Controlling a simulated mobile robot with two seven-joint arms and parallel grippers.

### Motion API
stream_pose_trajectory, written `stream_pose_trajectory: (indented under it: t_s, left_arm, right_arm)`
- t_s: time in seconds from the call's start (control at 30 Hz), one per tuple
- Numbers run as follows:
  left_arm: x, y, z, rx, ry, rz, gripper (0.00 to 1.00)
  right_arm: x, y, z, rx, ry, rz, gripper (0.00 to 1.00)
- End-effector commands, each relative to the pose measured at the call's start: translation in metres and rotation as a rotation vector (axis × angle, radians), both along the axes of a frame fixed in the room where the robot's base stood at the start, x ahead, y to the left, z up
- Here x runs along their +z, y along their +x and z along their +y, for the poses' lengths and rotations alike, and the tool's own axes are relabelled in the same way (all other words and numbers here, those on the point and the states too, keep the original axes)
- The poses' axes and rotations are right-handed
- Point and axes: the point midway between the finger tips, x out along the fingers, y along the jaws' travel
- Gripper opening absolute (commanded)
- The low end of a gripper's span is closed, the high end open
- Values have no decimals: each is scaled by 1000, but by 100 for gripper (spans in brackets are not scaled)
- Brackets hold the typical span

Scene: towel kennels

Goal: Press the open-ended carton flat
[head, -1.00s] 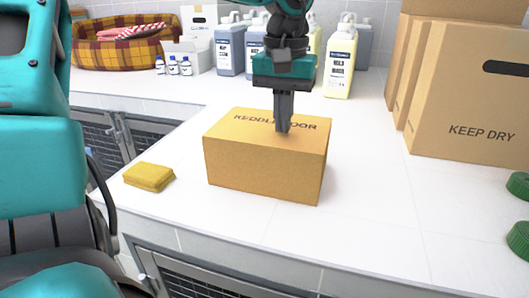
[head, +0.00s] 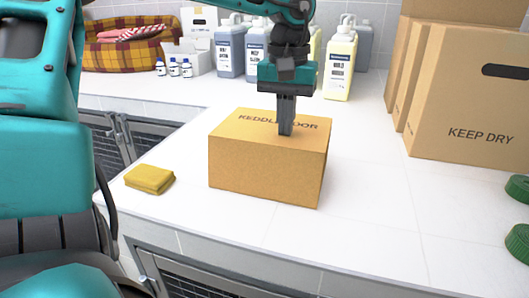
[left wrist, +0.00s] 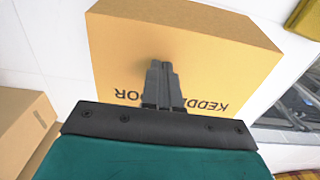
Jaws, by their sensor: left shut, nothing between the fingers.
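The carton (head: 262,168) is a brown cardboard box with dark lettering on its top. It stands at its full boxy height on the white counter, near the front edge. My left gripper (head: 286,131) points straight down with its fingers shut and empty. Its tips are at the middle of the carton's top, over the lettering; I cannot tell if they touch. In the left wrist view, the shut fingers (left wrist: 160,68) lie over the carton's top (left wrist: 215,60). The carton's open ends are not visible. My right gripper does not show.
A yellow sponge (head: 149,179) lies left of the carton. Large boxes marked KEEP DRY (head: 465,110) stand at the right, with green round lids (head: 518,188) near them. Bottles (head: 340,65) and a plaid basket (head: 125,50) stand at the back.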

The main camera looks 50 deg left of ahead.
Motion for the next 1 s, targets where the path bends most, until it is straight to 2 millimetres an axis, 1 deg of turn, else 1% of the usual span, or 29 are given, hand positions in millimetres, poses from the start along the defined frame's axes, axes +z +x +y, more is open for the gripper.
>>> stream_pose_trajectory:
  t_s: [0.17, 0.53, 1.0]
  left_arm:
    - [-2, 0, 0, 0, -1, 6, 0]
    - [-10, 15, 8, -1, -2, 10, 0]
    - [-14, 16, 10, -2, -3, 16, 0]
  right_arm:
    - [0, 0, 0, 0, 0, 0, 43]
    - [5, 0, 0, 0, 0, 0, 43]
    - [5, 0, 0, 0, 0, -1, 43]
